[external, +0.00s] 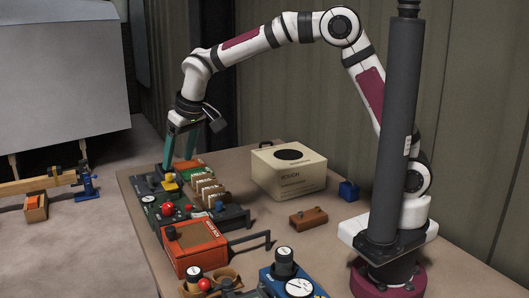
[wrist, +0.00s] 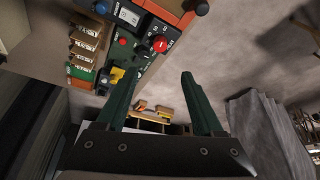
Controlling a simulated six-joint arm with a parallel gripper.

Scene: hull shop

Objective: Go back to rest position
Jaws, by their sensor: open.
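My gripper (external: 179,160) points down over the far left end of the bench, with its two green fingers apart and nothing between them. In the wrist view the open fingers (wrist: 158,82) straddle a gap over the bench edge and floor. A dark control panel (external: 150,200) with a red knob (external: 167,208) and a yellow part (external: 170,183) lies just under and in front of the fingers. I cannot tell whether a fingertip touches anything.
An orange box (external: 194,247), a card rack (external: 206,188), a cream box (external: 288,172), a brown case (external: 308,218) and a blue block (external: 348,191) stand on the bench (external: 258,222). Gauges (external: 299,287) sit at the front. Open floor (external: 80,250) lies to the left.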

